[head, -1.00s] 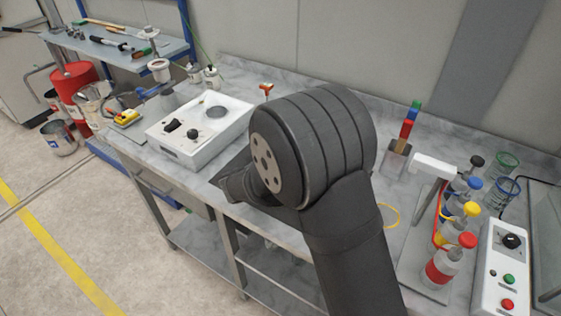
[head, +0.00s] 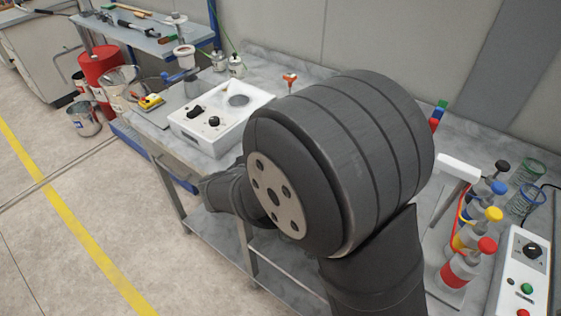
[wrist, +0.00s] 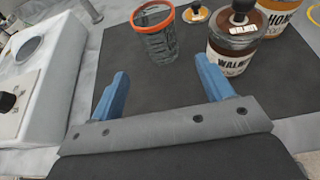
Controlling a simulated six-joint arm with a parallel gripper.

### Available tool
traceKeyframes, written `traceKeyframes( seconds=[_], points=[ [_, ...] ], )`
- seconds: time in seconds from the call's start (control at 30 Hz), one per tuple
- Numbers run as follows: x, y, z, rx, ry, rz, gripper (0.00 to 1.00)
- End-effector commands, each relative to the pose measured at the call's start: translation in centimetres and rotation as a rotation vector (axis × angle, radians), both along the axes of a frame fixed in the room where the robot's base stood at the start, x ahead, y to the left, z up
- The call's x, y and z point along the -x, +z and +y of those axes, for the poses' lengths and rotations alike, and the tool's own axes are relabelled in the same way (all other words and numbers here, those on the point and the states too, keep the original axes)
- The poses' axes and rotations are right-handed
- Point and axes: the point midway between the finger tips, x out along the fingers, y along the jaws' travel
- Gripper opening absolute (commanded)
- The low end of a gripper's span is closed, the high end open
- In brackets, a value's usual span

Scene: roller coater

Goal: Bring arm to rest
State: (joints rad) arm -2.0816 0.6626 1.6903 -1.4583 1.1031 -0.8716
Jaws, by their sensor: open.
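My gripper (wrist: 166,90) shows in the wrist view with its two blue fingers spread wide apart. It is open and nothing is between the fingers. A dark mat (wrist: 185,65) lies on the bench ahead of it. In the head view my dark arm fills the middle of the picture and hides the gripper and the mat.
Beyond the fingers stand a mesh cup with an orange rim (wrist: 158,35) and a labelled jar (wrist: 232,48). A second jar (wrist: 275,12) is behind. The white control box (head: 222,118) is left of my arm. Several colour-capped bottles (head: 468,262) stand right.

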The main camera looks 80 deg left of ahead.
Motion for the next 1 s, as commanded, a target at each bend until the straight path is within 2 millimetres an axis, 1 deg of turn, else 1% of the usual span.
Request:
traceKeyframes(
  seconds=[0.23,0.37,0.47,0.9,0.97,1.0],
  points=[
    [-0.2,-0.1,0.1,0.000,-0.001,0.000,0.73],
    [-0.9,-0.5,0.8,0.001,-0.002,-0.001,0.73],
    [-1.9,-1.1,1.8,0.001,-0.004,-0.001,0.73],
    [-7.6,-4.5,7.5,0.000,-0.002,0.000,0.73],
    [-8.2,-5.1,8.0,0.002,-0.001,0.000,0.73],
    [-7.9,-4.3,8.0,-0.004,0.001,0.001,0.73]
  ],
)
